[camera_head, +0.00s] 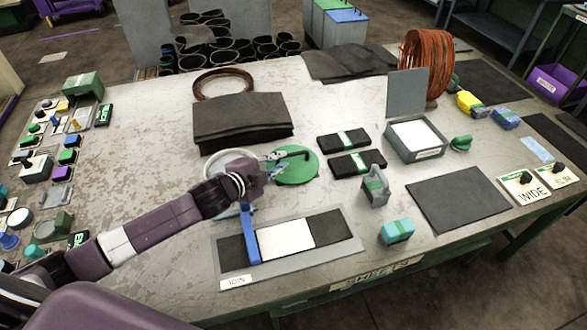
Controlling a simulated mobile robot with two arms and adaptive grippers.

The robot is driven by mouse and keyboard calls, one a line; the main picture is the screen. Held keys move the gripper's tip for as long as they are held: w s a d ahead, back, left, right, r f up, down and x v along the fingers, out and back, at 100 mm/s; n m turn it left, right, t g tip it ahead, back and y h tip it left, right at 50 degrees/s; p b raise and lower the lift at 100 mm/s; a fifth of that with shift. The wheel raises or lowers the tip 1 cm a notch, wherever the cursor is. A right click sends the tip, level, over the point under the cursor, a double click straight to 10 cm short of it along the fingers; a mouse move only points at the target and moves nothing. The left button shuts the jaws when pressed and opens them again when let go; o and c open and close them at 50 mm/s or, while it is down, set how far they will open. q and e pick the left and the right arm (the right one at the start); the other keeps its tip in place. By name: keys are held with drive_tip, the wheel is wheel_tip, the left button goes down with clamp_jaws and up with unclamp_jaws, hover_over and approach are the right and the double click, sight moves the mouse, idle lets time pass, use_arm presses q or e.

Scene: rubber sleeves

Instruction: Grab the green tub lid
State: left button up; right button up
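The green tub lid (298,169) is a flat round green disc on the worktable, right of the middle of the head view. A dark bar shows across its upper part; I cannot tell whether it is a handle or part of my gripper. My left gripper (275,163) is at the lid's left edge and covers part of it. Its fingers are small and overlap the lid, so I cannot tell whether they are open or shut, or touching it. A pale round rim (208,164), perhaps the tub's, shows partly behind my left arm. My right gripper is out of view.
A stack of black sheets (241,121) lies behind the lid. Black strips with green bands (343,139) lie to its right, near a grey open box (416,143). A blue-handled tool (249,235) and a mat (229,255) are in front. A black sheet (457,200) lies at right.

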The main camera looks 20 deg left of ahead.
sight(292, 154)
use_arm(q)
drive_tip(key=shift+p+x, duration=0.35)
drive_tip(key=shift+x, duration=1.3)
drive_tip(key=shift+d+p+x, duration=0.2)
drive_tip(key=shift+p+x, duration=0.1)
drive_tip(key=shift+x, duration=1.85)
clamp_jaws()
drive_tip(key=shift+r, duration=0.15)
